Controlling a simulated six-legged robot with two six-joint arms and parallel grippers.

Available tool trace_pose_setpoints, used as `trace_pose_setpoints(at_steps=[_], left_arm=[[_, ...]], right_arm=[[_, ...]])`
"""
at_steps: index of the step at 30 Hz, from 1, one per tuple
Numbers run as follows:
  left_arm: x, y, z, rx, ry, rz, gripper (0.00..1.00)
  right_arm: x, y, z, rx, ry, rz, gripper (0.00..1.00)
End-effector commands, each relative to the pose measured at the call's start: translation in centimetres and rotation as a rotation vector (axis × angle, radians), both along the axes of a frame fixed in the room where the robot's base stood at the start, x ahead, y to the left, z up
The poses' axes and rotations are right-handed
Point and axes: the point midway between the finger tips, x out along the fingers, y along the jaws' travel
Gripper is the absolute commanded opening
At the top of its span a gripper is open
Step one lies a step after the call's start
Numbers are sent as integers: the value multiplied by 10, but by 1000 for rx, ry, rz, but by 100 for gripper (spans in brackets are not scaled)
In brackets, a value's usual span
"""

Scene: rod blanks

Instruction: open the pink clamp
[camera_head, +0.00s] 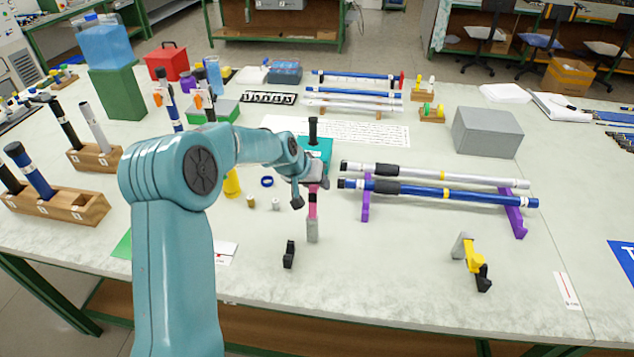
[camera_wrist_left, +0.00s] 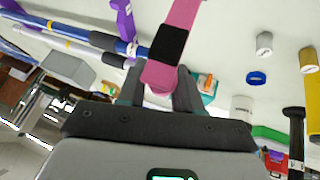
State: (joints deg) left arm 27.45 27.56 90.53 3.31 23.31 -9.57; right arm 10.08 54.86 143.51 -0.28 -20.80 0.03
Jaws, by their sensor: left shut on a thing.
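The pink clamp (camera_head: 312,202) stands upright near the front middle of the table in the head view, with a grey lower part. My left gripper (camera_head: 311,182) is at its upper end and shut on it. In the left wrist view, the pink clamp (camera_wrist_left: 183,18) with its black band runs up from between the two dark fingers of my left gripper (camera_wrist_left: 160,88). The fingers hide part of the clamp's end, and I cannot tell whether its jaw is open. My right gripper is not in view.
A blue rod (camera_head: 430,191) and a silver rod (camera_head: 440,175) lie on purple stands (camera_head: 514,213) to the right. A yellow clamp (camera_head: 469,254) stands at the front right, and a black piece (camera_head: 289,254) stands nearby. The table front between them is clear.

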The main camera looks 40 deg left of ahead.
Motion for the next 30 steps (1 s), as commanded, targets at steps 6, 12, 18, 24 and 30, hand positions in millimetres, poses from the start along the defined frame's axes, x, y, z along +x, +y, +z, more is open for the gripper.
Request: trace_pose_setpoints(at_steps=[6,12,18,24,30], left_arm=[[-5,0,-10,-4,21,-4,0],[-4,0,-8,-4,17,-3,52],[-3,0,-5,-3,11,-2,52],[-4,0,0,-2,7,-1,52],[-24,1,30,1,3,0,52]], right_arm=[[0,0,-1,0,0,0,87],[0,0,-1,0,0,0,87],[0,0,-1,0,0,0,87],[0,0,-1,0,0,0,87],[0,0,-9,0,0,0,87]])
